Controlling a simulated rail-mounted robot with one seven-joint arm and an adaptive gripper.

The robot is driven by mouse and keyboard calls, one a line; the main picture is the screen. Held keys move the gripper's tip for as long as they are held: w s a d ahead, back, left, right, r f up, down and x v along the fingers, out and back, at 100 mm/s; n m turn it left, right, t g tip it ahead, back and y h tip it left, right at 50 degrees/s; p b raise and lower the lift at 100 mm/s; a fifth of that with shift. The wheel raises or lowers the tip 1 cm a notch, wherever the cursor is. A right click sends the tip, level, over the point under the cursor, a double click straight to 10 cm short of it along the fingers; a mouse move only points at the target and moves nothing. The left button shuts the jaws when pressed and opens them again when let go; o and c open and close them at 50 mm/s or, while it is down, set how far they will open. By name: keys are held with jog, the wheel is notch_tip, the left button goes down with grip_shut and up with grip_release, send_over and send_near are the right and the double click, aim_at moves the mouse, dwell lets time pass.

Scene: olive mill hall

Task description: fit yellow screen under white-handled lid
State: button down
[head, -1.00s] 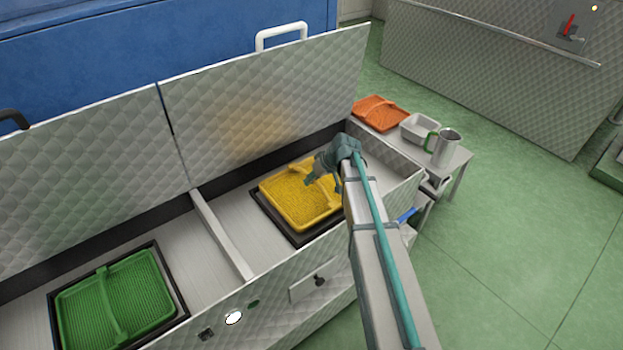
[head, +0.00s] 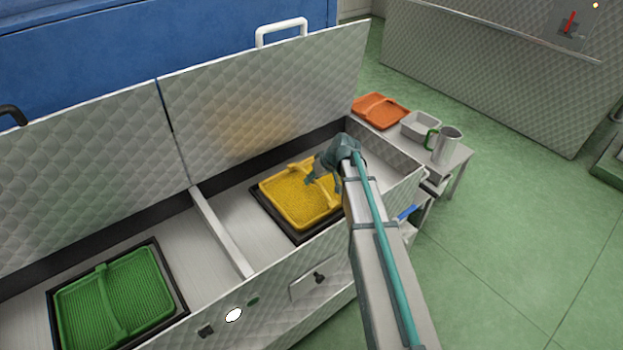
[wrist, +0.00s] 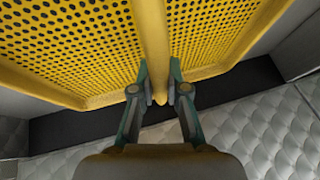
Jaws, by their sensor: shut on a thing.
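The yellow screen (head: 290,203) is a perforated tray with a raised bar across its middle. It lies at the black-rimmed opening (head: 268,212) in the right compartment, under the raised lid with the white handle (head: 281,33). My gripper (head: 312,180) is at the screen's bar. In the wrist view my gripper (wrist: 160,98) has its fingers closed on either side of the bar of the yellow screen (wrist: 95,50). I cannot tell whether the screen is fully seated in the frame. My arm hides part of its right side.
A green screen (head: 115,300) sits in the left compartment, past a divider (head: 222,235). The left lid (head: 80,170) with a black handle is also raised. A side table holds an orange screen (head: 380,110), a white tub (head: 420,126) and a metal jug (head: 447,146).

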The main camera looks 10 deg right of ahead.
jog(key=shift+f+b, duration=0.45)
jog(key=shift+f, duration=0.45)
jog(key=c, duration=1.1)
grip_release()
jog(key=v, duration=1.2)
